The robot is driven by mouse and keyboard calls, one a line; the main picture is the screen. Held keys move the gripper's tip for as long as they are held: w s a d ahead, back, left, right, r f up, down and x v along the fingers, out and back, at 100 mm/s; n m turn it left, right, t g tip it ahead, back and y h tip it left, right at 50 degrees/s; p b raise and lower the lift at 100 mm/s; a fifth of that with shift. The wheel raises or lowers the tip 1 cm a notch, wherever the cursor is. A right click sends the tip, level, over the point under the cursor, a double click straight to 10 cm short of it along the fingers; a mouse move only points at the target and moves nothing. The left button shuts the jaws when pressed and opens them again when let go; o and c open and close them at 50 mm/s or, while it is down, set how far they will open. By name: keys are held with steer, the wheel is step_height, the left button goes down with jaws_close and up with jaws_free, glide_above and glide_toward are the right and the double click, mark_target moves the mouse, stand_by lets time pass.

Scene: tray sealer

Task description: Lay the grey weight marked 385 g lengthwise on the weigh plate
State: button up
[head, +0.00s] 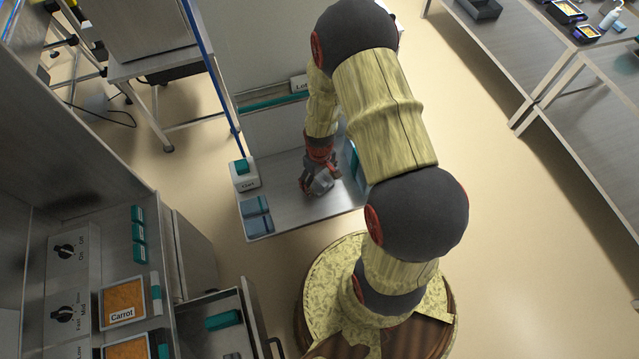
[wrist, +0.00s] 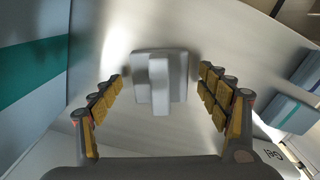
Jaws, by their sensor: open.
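A grey metal block (wrist: 160,82) with a raised bar across its middle lies on the steel shelf, between and slightly beyond my fingertips in the wrist view. It looks like the grey weight, but I can read no 385 g marking. My gripper (wrist: 160,85) is open, with a padded finger on either side of the block and gaps visible at both sides. In the head view my gripper (head: 318,184) is low over the steel shelf (head: 290,206), and a grey shape at its tip is partly hidden by the fingers. I cannot make out the weigh plate for certain.
Two blue blocks (head: 257,215) lie at the shelf's left, also visible in the wrist view (wrist: 288,113). A white box with a teal top (head: 244,174) stands behind them. Carrot trays (head: 123,303) and an open drawer (head: 222,322) are at lower left. Steel tables (head: 590,110) stand right.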

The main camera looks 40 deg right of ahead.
steer(key=shift+c, duration=0.5)
steer(key=shift+r, duration=0.1)
steer(key=c, duration=1.7)
